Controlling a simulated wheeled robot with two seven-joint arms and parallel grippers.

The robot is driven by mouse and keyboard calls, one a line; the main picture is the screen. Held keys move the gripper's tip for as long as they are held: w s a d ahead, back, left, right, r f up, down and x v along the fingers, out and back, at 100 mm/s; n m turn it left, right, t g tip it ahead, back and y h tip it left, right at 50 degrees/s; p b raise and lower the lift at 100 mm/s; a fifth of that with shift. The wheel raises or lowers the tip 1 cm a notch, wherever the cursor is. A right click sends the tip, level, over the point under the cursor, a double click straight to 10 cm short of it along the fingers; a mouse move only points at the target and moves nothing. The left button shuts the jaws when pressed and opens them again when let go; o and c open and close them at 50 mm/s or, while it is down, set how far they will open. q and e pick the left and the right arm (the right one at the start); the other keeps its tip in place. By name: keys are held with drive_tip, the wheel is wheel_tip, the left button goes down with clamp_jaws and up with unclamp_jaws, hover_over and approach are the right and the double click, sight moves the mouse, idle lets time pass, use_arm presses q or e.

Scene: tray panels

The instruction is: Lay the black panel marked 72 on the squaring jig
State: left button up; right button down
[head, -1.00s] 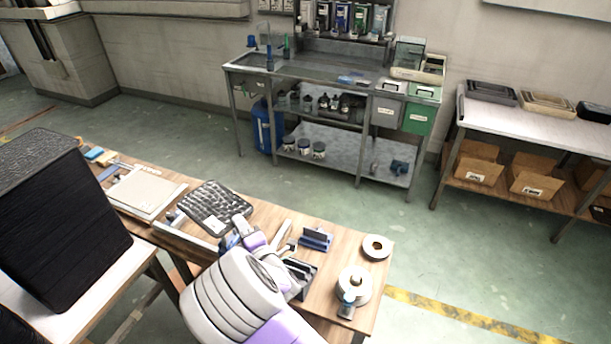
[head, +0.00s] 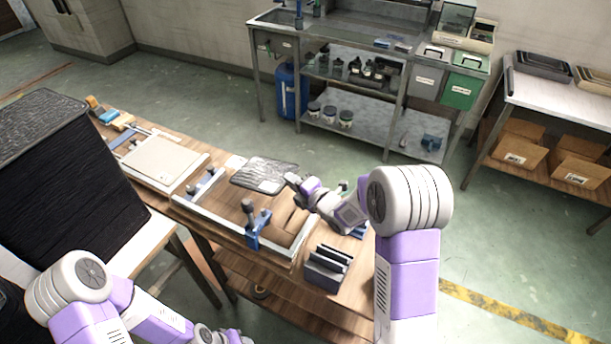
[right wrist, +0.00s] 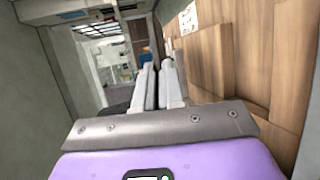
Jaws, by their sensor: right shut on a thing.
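A dark ribbed panel (head: 262,172) with a pale label shows in the head view; I cannot read its number. My right gripper (head: 291,181) is shut on the panel's right edge and holds it roughly flat over the far side of a pale metal frame with blue clamps (head: 222,227), which looks like the squaring jig. The panel appears above the frame, not resting on it. In the right wrist view the right fingers (right wrist: 159,88) are close together; the panel is hard to make out there. My left gripper (head: 222,338) is at the bottom edge, its fingers unclear.
A blue upright clamp (head: 258,230) stands on the frame's near side. A dark slotted holder (head: 327,268) is at the bench's right end. A beige plate in a frame (head: 160,162) lies left of the jig. A tall black block (head: 70,190) stands at left.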

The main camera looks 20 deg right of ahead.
drive_tip(key=d+r+n+g+b, duration=0.1)
drive_tip(key=d+r, duration=0.2)
drive_tip(key=d, duration=0.1)
drive_tip(key=shift+y, duration=0.3)
drive_tip(key=f+b, duration=0.1)
drive_tip(key=f, duration=0.1)
drive_tip(key=f+b, duration=0.2)
drive_tip(key=f, duration=0.1)
drive_tip(key=f+b, duration=0.1)
drive_tip(key=f, duration=0.1)
drive_tip(key=shift+w+a+f+b, duration=0.15)
drive_tip(key=shift+w+a+b, duration=0.05)
drive_tip(key=shift+a+b, duration=0.2)
drive_tip(key=s+a+b, duration=0.3)
drive_tip(key=shift+f+b, duration=0.15)
drive_tip(key=shift+b, duration=0.2)
drive_tip(key=shift+s+a+g, duration=0.3)
drive_tip(key=shift+a, duration=0.15)
drive_tip(key=shift+r+p, duration=0.65)
drive_tip(key=shift+r, duration=0.65)
